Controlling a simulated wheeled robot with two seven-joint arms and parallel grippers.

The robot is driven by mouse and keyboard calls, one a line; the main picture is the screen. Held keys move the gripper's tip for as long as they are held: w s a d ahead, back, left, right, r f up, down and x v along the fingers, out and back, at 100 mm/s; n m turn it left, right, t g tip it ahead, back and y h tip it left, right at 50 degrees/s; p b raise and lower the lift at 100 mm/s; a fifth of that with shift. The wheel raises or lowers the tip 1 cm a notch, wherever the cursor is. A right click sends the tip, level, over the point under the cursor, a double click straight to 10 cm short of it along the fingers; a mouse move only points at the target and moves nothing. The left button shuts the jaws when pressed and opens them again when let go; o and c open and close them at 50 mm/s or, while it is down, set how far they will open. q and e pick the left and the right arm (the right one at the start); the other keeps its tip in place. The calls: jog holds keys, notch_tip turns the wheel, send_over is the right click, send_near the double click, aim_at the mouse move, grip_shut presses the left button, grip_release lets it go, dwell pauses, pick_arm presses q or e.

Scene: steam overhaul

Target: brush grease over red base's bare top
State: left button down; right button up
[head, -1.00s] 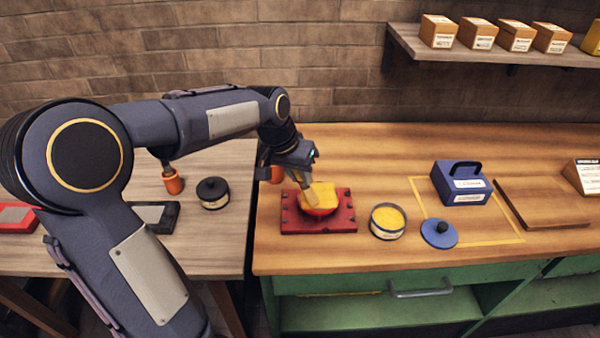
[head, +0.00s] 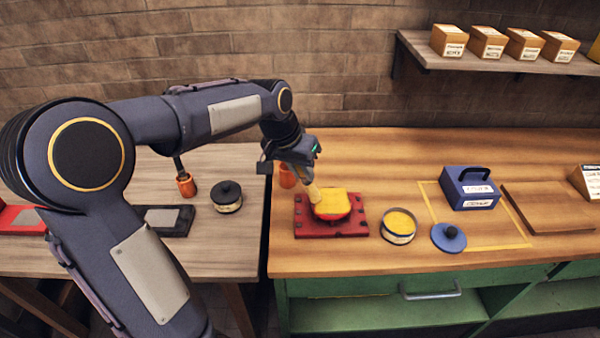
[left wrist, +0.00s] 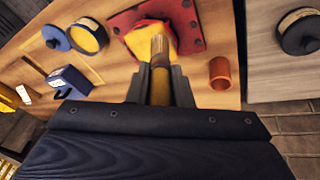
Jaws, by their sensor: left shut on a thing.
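The red base (head: 353,227) is a bolted plate with a raised round top, on the wooden bench. Yellow grease (head: 337,203) covers most of that top; red shows along its side. My left gripper (head: 307,179) is shut on the brush (left wrist: 160,70), with the brush pointing down at the left part of the top. In the left wrist view, the base (left wrist: 186,22) lies beyond the fingers and the brush tip overlaps the yellow; exact contact is unclear. An open tin of yellow grease (head: 398,224) stands right of the base. My right gripper is out of view.
The tin's blue lid (head: 448,238) and a blue box with a handle (head: 470,187) lie farther right. An orange cup (head: 287,176) stands just behind my gripper. A black-lidded tin (head: 226,196) is on the left table, across a gap.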

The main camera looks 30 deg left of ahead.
pick_arm(q)
jog(key=shift+a+r+p, duration=0.25)
jog(key=shift+r+p, duration=0.4)
jog(key=shift+r, duration=0.35)
jog(key=shift+d+r+p, duration=0.1)
jog(key=shift+r+p, duration=0.55)
jog(key=shift+r, duration=0.15)
jog(key=shift+r+p, duration=0.4)
jog(key=shift+r, duration=0.05)
